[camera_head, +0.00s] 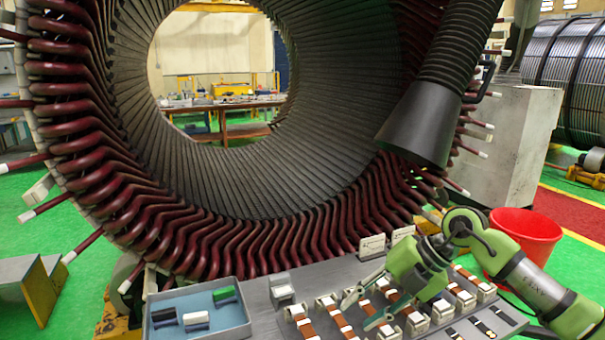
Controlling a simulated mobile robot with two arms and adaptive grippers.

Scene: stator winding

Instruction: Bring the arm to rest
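My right arm (535,285), green and dark grey, comes in from the right. Its gripper (362,309) hangs over the grey work table, above rows of small white blocks with brown strips (330,308). The two fingers are spread apart and nothing shows between them. I cannot tell whether the fingertips touch the parts below. My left gripper is not in view.
The large stator (250,190) with dark red winding bars stands behind the table. A black exhaust hood (425,120) hangs in front of it. A blue-grey tray (165,335) with small blocks is at the left. A red bucket (525,235) stands behind my arm.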

